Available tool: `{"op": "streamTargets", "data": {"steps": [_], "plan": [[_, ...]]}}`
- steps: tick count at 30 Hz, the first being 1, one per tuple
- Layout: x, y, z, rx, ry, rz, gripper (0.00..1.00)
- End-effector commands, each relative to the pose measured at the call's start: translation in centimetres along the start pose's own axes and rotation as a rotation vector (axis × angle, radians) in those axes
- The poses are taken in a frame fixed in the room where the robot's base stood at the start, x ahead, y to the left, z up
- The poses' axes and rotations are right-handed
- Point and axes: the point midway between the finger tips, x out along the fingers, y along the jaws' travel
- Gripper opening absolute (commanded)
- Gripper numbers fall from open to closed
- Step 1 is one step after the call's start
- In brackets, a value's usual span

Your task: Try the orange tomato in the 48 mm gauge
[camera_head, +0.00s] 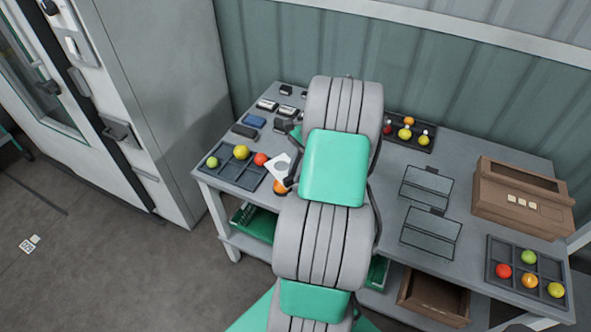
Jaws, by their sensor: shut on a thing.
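My gripper (291,180) is left of my arm, above the table's front left part, and mostly hidden by the arm. It is shut on a white gauge plate (274,173) with a round opening, held tilted. Its size marking cannot be read. An orange tomato (281,187) shows just below the plate, partly covered by it and the gripper; whether they touch I cannot tell. Another orange tomato (529,281) sits in the right-hand tray.
A dark tray (226,181) at the left holds green, yellow and red tomatoes nearby. The right tray (511,266) and back tray (424,145) hold more. Dark flat stands (431,232), a brown wooden box (522,197) and small devices (255,121) occupy the grey table (385,175).

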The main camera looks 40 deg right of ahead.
Motion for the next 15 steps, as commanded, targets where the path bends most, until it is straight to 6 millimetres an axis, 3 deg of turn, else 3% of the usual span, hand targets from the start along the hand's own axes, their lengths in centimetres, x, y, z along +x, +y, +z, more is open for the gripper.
{"op": "streamTargets", "data": {"steps": [15], "plan": [[4.3,0.0,-1.7,-0.005,0.001,0.002,0.0]]}}
